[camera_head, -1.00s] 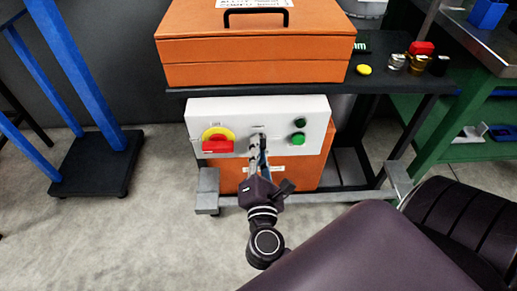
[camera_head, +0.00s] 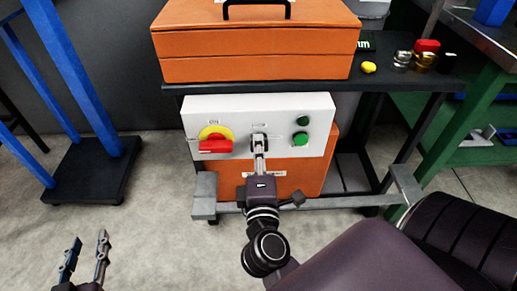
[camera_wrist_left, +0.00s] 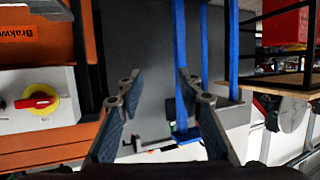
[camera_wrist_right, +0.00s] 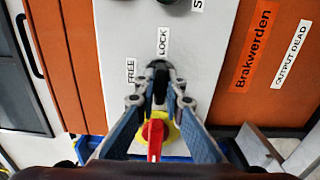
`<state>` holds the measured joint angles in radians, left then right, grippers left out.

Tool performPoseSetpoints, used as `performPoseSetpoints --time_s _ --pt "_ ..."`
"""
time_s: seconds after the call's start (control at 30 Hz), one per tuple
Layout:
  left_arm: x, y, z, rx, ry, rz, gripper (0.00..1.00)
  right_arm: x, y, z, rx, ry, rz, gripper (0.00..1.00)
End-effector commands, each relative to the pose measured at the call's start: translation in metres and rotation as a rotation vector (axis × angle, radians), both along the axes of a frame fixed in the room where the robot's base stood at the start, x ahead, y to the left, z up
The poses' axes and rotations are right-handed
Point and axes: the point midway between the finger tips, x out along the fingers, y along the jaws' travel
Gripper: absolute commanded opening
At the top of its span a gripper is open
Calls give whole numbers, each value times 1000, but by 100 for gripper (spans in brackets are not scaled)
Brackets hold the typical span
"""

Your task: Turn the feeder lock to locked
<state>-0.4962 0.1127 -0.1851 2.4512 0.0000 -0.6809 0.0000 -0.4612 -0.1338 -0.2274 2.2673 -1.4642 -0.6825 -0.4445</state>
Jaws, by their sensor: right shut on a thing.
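The feeder lock (camera_wrist_right: 160,72) is a small black knob on the white panel, beside the printed labels FREE and LOCK in the right wrist view. In the head view the white panel (camera_head: 275,107) fronts an orange cabinet. My right gripper (camera_head: 261,146) reaches the panel at the lock. Its fingertips (camera_wrist_right: 160,102) are shut on the knob, one on each side. The fingers partly hide the knob, and I cannot tell exactly where it points. My left gripper (camera_head: 87,246) is open and empty at the lower left, away from the panel; its spread fingers also show in the left wrist view (camera_wrist_left: 155,88).
A red rotary switch on a yellow disc (camera_head: 215,141) sits left of the lock, and green buttons (camera_head: 300,138) sit right of it. An orange case (camera_head: 255,45) rests on the dark shelf above. A blue frame (camera_head: 75,70) stands at left. Floor between is clear.

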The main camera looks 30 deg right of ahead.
Motion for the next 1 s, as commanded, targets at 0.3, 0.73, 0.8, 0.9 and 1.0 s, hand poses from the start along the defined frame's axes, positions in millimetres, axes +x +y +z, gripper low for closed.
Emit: performPoseSetpoints --time_s 0.3,0.73,0.8,0.9,1.0 --pt "6 -4 16 -19 -76 -5 33 0 0 -1 37 -19 -1 0" --pt "6 -4 17 -18 -77 -5 33 0 0 -1 37 -19 -1 21" --pt "6 -4 17 -18 -77 -5 33 0 0 -1 37 -19 -1 27" --pt "6 -4 17 -18 -76 -5 33 0 0 -1 36 -20 -1 27" --pt "6 -4 17 -19 -76 -4 33 0 0 0 35 -21 0 27"
